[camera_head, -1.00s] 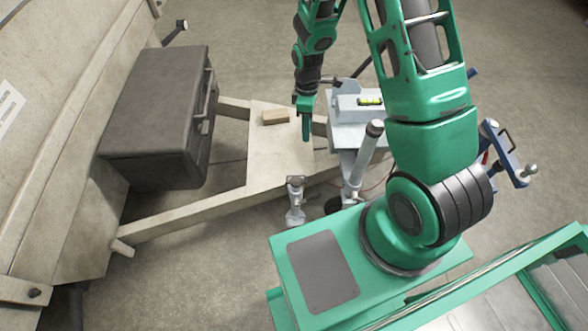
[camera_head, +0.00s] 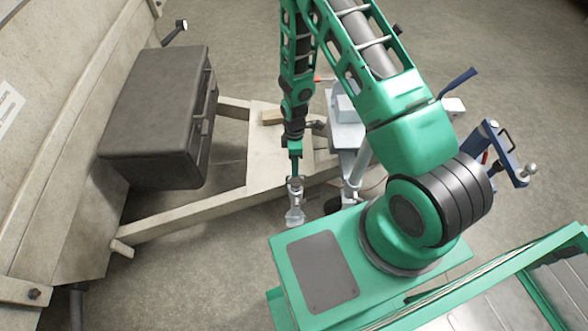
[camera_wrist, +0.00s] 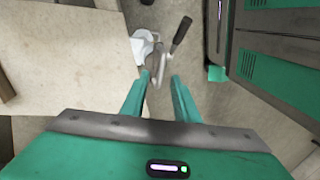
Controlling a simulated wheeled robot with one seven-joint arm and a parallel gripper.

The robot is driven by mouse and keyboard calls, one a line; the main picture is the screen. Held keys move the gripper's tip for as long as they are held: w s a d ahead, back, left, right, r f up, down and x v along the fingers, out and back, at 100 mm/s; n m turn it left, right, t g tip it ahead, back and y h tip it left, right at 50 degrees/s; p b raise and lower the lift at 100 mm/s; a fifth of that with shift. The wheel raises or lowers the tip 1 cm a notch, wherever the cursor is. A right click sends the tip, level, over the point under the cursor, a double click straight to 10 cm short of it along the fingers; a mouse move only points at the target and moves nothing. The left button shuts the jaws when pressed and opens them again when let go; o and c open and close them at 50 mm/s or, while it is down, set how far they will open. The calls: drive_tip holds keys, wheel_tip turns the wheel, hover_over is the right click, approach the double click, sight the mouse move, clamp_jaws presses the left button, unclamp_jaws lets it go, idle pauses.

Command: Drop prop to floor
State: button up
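The prop appears to be the light grey metal leg (camera_head: 295,207) at the near side of the trailer frame. In the wrist view the prop (camera_wrist: 146,52) is pale, with a thin bent crank and a black handle (camera_wrist: 181,35). My gripper (camera_head: 295,176) points down just above the top of the prop. In the wrist view my gripper (camera_wrist: 160,78) has its two green fingers apart, with the crank and prop just beyond their tips. I see nothing held between the fingers. I cannot tell whether a finger touches the crank.
A beige trailer frame (camera_head: 180,212) carries a dark grey box (camera_head: 155,115) on the left. A wooden block (camera_head: 272,117) lies on the frame. A grey hitch unit (camera_head: 345,130) and a blue-handled part (camera_head: 505,155) stand to the right. Bare floor (camera_head: 190,270) lies in front.

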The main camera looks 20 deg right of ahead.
drive_tip(key=shift+s+f, duration=0.15)
drive_tip(key=shift+f, duration=0.9)
